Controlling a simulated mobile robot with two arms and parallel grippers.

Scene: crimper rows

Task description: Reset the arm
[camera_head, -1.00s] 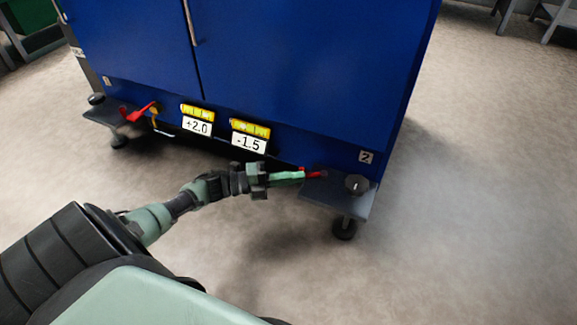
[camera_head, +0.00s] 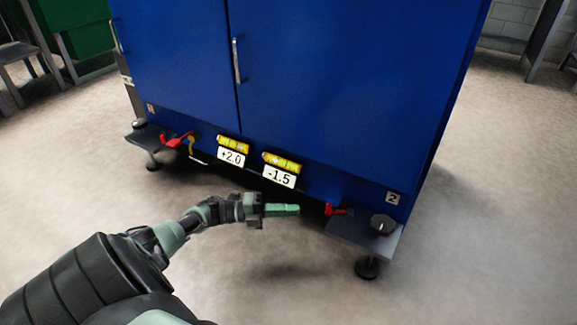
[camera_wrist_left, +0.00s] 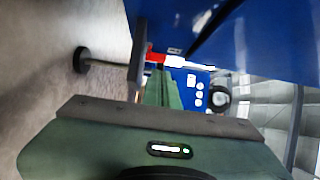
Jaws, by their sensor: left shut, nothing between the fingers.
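My left gripper (camera_head: 297,209) is shut and empty, pointing right in front of the blue cabinet (camera_head: 340,90). Its green fingertips stop a little left of the red lever (camera_head: 333,209) by the cabinet's right foot plate, with a gap between them in the head view. In the left wrist view the shut fingers (camera_wrist_left: 162,90) point toward the cabinet's lower edge, and the red lever (camera_wrist_left: 154,57) shows just beyond them. My right gripper is not in view.
Foot plates with black knobs stick out at the cabinet's right (camera_head: 350,233) and left (camera_head: 146,139) corners. Another red lever (camera_head: 176,139) sits at the left. Yellow levels hang above labels "+2.0" (camera_head: 231,158) and "-1.5" (camera_head: 279,176). The floor (camera_head: 470,260) to the right is clear.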

